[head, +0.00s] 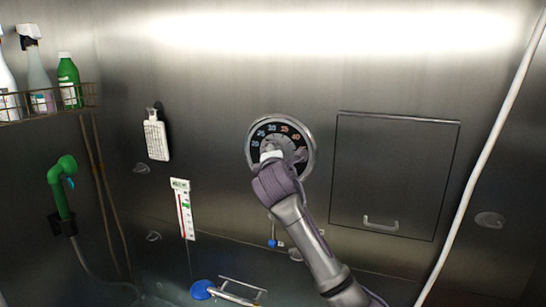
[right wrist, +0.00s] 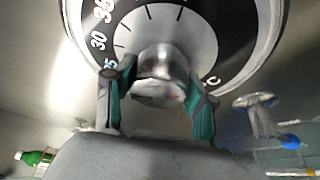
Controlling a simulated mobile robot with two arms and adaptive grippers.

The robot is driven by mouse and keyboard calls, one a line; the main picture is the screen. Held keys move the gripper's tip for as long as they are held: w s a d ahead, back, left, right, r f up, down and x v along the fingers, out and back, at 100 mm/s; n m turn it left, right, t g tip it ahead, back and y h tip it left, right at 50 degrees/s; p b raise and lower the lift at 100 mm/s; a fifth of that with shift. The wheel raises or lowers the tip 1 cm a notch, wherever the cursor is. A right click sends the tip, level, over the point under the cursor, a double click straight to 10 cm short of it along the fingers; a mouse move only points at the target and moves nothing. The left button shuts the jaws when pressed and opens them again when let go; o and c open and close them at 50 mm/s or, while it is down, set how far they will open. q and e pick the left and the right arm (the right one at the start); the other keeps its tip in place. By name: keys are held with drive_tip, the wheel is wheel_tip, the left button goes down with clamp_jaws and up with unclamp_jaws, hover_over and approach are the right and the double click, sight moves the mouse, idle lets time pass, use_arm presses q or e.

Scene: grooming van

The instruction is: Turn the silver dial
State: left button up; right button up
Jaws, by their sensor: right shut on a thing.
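The silver dial (right wrist: 160,62) is a round metal knob at the centre of a gauge with a black numbered ring (head: 310,146) on the steel back wall. My right gripper (head: 272,160) reaches up from the lower right and covers the lower left of the gauge in the head view. In the right wrist view the two green-lined fingers of the gripper (right wrist: 160,98) stand on either side of the knob, shut on it. Part of the knob is hidden behind my gripper in the head view. My left gripper is not in view.
A closed wall hatch (head: 394,170) with a handle is right of the gauge. A white tag (head: 156,138) and a thermometer strip (head: 184,210) hang to its left. A green sprayer (head: 60,185) and a bottle rack (head: 88,95) are at far left. A white hose (head: 490,150) runs down the right.

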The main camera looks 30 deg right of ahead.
drive_tip(key=n+g, duration=0.1)
drive_tip(key=n, duration=0.1)
drive_tip(key=n+g, duration=0.1)
drive_tip(key=n, duration=0.2)
drive_tip(key=shift+r+g, duration=0.1)
drive_tip(key=shift+g, duration=0.2)
drive_tip(key=shift+d+n, duration=0.1)
drive_tip(key=shift+n, duration=0.2)
idle(0.3)
drive_tip(key=o, duration=1.2)
drive_tip(key=v, duration=1.1)
drive_tip(key=shift+s+a, duration=0.25)
drive_tip(key=shift+a, duration=0.15)
